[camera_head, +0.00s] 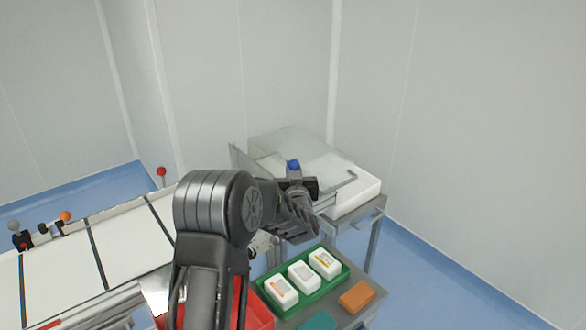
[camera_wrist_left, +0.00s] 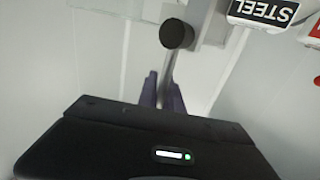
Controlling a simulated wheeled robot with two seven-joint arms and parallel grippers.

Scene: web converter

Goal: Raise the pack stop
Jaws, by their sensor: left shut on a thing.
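My left gripper (camera_head: 300,190) is in front of the clear-covered machine in the head view; its fingertips are hard to make out there. In the left wrist view its dark bluish fingers (camera_wrist_left: 163,92) are shut on a thin grey lever (camera_wrist_left: 168,68), which ends in a round black knob (camera_wrist_left: 177,34) beyond the fingertips. The lever stands near pale machine parts. Which part is the pack stop is not labelled, so I cannot tell whether this lever belongs to it. My right gripper is in neither view.
A green tray (camera_head: 263,291) with white packs stands below the gripper, beside an orange block (camera_head: 357,296). The clear cover (camera_head: 290,144) is close behind. A STEEL label (camera_wrist_left: 265,10) shows above the gripper.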

